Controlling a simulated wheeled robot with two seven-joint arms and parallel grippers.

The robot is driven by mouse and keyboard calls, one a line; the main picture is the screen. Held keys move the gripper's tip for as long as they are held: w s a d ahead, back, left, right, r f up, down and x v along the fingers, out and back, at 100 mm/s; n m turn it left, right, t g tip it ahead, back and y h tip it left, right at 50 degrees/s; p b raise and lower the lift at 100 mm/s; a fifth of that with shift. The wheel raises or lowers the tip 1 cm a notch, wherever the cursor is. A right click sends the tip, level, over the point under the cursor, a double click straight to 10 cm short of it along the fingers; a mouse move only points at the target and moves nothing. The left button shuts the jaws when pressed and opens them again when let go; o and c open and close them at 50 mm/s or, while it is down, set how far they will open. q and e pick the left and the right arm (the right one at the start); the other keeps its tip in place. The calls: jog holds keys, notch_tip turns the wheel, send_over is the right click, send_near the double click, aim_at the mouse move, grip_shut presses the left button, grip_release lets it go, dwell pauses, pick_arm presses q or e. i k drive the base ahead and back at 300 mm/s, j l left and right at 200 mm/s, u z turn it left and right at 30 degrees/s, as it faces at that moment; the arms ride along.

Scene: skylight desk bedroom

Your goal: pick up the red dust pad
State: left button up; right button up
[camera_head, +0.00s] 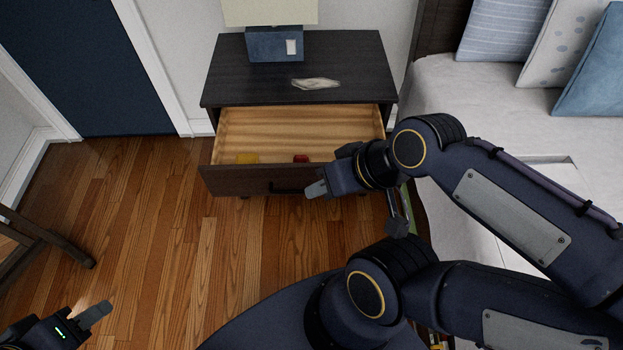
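A small red object (301,158), which looks like the red dust pad, lies in the open top drawer (230,184) of the dark nightstand. Only its top shows above the drawer's front panel; the rest is hidden. My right gripper (316,190) is just outside the drawer front, slightly right of the red object and apart from it. Its fingers overlap in this view, so its opening is unclear. My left gripper (96,314) is low at the left over the floor, far from the drawer. Its opening is also unclear.
A yellow object (247,158) lies in the drawer, left of the red one. A lamp with a blue base (275,45) and a pale flat item (316,83) are on the nightstand (345,60). The bed (440,90) is at the right. The wooden floor before the drawer is clear.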

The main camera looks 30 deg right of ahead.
aim_at(302, 158)
jog(key=z, duration=1.05)
jog(key=i, duration=0.2)
